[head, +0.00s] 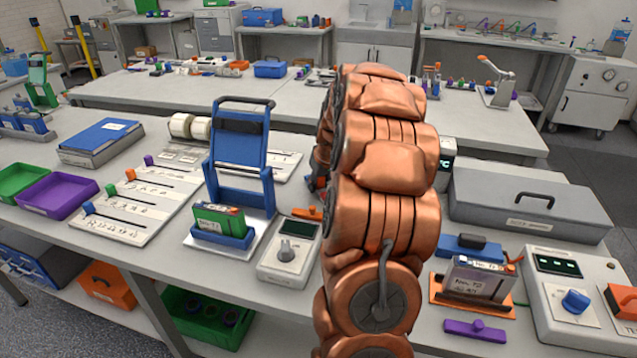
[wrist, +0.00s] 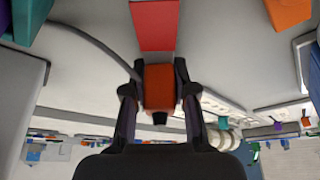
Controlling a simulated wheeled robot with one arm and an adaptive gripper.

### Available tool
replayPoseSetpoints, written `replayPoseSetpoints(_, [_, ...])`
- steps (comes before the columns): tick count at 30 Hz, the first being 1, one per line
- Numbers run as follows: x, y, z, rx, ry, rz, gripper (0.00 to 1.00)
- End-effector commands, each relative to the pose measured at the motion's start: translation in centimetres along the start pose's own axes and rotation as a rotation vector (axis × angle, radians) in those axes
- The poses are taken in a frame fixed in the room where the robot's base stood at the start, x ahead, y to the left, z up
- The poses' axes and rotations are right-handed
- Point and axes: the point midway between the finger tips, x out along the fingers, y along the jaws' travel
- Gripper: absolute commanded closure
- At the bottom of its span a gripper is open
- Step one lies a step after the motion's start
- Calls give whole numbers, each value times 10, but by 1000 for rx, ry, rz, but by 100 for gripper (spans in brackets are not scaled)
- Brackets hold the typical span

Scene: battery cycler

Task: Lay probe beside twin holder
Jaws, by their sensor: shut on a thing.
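My gripper (wrist: 160,88) is shut on an orange block-like piece, apparently the probe (wrist: 160,80), with a grey cable (wrist: 95,40) running off to the upper left in the wrist view. In the head view my copper-coloured arm hides the gripper and probe. A blue holder (head: 222,238) with a green-edged cell (head: 218,218) upright in it stands left of the arm. An orange-based holder (head: 448,297) with a grey labelled pouch (head: 478,282) stands right of the arm. I cannot tell which one is the twin holder. A red thing (wrist: 155,25) lies just beyond the probe.
A grey meter (head: 290,252) with a knob stands beside the blue holder, below a tall blue frame (head: 240,150). A purple bar (head: 475,331) lies before the orange-based holder. A cycler box (head: 572,300) and a grey case (head: 530,205) fill the right side.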

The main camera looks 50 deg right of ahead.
Motion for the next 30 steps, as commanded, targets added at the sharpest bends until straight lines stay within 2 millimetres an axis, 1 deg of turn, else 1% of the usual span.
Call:
replayPoseSetpoints(1, [0, 0, 0, 0, 0, 0, 70])
replayPoseSetpoints(7, [0, 0, 0, 0, 0, 0, 50])
replayPoseSetpoints(8, [0, 0, 0, 0, 0, 0, 48])
replayPoseSetpoints(15, [0, 0, 0, 0, 0, 0, 48])
replayPoseSetpoints(20, [-6, 0, -1, 0, 2, 0, 48])
replayPoseSetpoints(23, [-17, 0, -2, -1, 3, 1, 48])
replayPoseSetpoints(26, [-33, 1, -2, 0, 6, 2, 48])
replayPoseSetpoints(30, [-61, 1, -2, 0, 6, 3, 48])
